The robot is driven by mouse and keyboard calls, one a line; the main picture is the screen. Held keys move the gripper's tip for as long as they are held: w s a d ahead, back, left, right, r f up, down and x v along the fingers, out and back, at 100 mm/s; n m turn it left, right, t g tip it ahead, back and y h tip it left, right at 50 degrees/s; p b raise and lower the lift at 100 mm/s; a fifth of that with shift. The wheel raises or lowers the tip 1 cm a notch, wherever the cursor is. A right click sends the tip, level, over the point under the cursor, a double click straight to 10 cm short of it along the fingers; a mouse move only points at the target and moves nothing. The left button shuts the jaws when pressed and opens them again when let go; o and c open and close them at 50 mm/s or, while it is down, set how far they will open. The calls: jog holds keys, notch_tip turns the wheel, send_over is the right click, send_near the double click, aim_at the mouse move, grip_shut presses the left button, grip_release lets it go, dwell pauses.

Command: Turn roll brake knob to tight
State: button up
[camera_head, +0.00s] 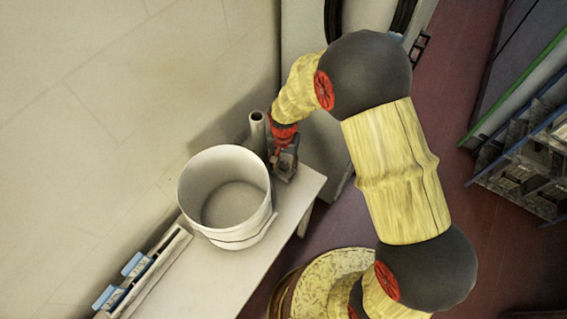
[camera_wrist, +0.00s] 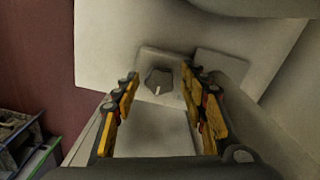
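The knob (camera_wrist: 158,80), a dark grey many-sided piece with a short white mark on its lower part, sits on a pale square plate in the wrist view. I take it to be the roll brake knob. My gripper (camera_wrist: 160,84) is open, with its two yellow-padded fingers on the left and right of the knob in the picture. I cannot tell whether the fingertips reach around it or stay short of it; no contact shows. In the head view my gripper (camera_head: 285,163) points down at the bench's far end, and the knob is hidden there.
A white bucket (camera_head: 188,200) stands on the pale bench (camera_head: 216,285), close beside my gripper. A grey upright tube (camera_head: 257,130) stands between the gripper and the wall. Blue-topped items (camera_head: 134,264) line the bench's left side. A rack (camera_head: 520,165) is at far right.

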aim_at(284, 166)
dwell(0.3)
notch_tip(284, 166, up, 12)
dwell(0.5)
dwell(0.5)
jog(key=s+d+r+n+t, duration=0.1)
jog(key=s+d+r+t, duration=0.1)
jog(key=s+d+r, duration=0.3)
jog(key=s+d+r+n+t+b, duration=0.1)
jog(key=s+d+r, duration=0.4)
jog(key=s+r, duration=0.3)
jog(key=s+d+r+n+t+b, duration=0.1)
jog(key=s+d+r+n+t, duration=0.1)
jog(key=s+d+r, duration=0.3)
jog(key=shift+s+r+t, duration=0.1)
jog(key=shift+s+r, duration=0.3)
jog(key=shift+r, duration=0.35)
jog(key=shift+s+r+t, duration=0.1)
jog(key=shift+s+r, duration=0.25)
jog(key=shift+r, duration=0.4)
jog(key=shift+s+r+t, duration=0.1)
jog(key=shift+s+r, duration=0.3)
jog(key=shift+r, duration=0.35)
